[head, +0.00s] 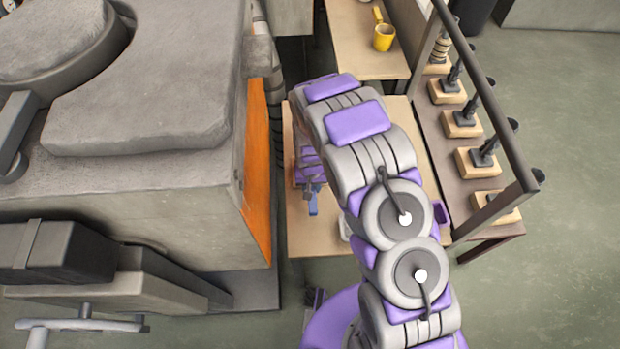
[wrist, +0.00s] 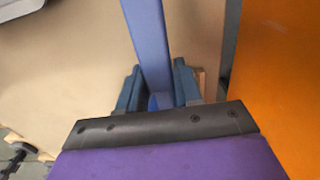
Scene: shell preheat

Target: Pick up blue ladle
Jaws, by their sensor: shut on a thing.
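The blue ladle (wrist: 148,45) shows in the wrist view as a long blue handle running up from between my gripper's fingers. My gripper (wrist: 158,88) has a dark blue finger on each side of the handle and is shut on it. In the head view a small blue part of the ladle (head: 313,205) shows below my gripper (head: 311,188), over the left side of the wooden table (head: 310,235). The ladle's far end is cut off by the top of the wrist view, and my arm hides part of the table.
A rack with several wooden blocks (head: 478,162) and a dark rail (head: 485,90) stands to the right.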

